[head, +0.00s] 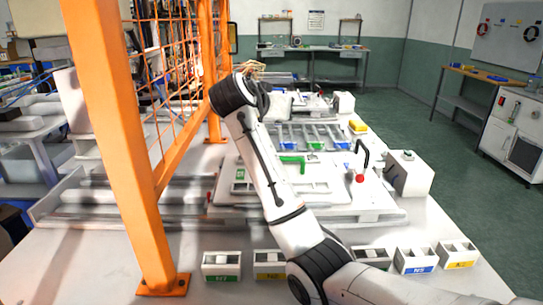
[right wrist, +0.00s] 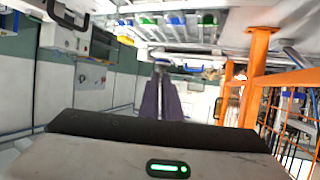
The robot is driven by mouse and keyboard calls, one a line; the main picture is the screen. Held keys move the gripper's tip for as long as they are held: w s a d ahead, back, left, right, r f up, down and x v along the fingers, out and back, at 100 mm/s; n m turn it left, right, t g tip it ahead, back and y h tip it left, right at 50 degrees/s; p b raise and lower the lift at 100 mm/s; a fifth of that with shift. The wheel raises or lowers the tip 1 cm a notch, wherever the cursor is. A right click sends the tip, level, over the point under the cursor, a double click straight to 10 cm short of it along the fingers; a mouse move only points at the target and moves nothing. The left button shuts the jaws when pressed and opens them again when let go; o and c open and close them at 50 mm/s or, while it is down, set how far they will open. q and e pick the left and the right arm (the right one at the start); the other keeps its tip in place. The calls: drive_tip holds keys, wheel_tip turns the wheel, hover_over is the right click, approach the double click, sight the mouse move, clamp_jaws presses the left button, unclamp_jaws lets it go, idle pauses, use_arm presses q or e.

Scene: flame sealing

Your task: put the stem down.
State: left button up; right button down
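My right arm crosses the head view from the lower right to the upper left. Its wrist is beside the orange frame, and its gripper is hidden or too small to make out there. In the right wrist view, the two dark fingers of my right gripper (right wrist: 161,72) lie close together. I cannot tell whether they are fully shut or hold something thin. No stem can be clearly made out in either view. My left gripper is not in view.
An orange post with mesh (head: 110,120) stands close to my right arm. The white table (head: 215,290) carries a fixture with a green part (head: 292,161), a red-tipped black hook (head: 360,177), a white box (head: 408,174) and several labelled bins (head: 415,260) along the front.

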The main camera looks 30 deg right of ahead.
wheel_tip(320, 180, down, 5)
drive_tip(key=shift+s+d+f+p, duration=0.1)
drive_tip(key=shift+d+f+p, duration=0.1)
drive_tip(key=shift+p, duration=0.15)
drive_tip(key=shift+a+f, duration=0.15)
drive_tip(key=shift+f, duration=2.1)
drive_tip(key=c, duration=2)
unclamp_jaws()
drive_tip(key=shift+r, duration=0.1)
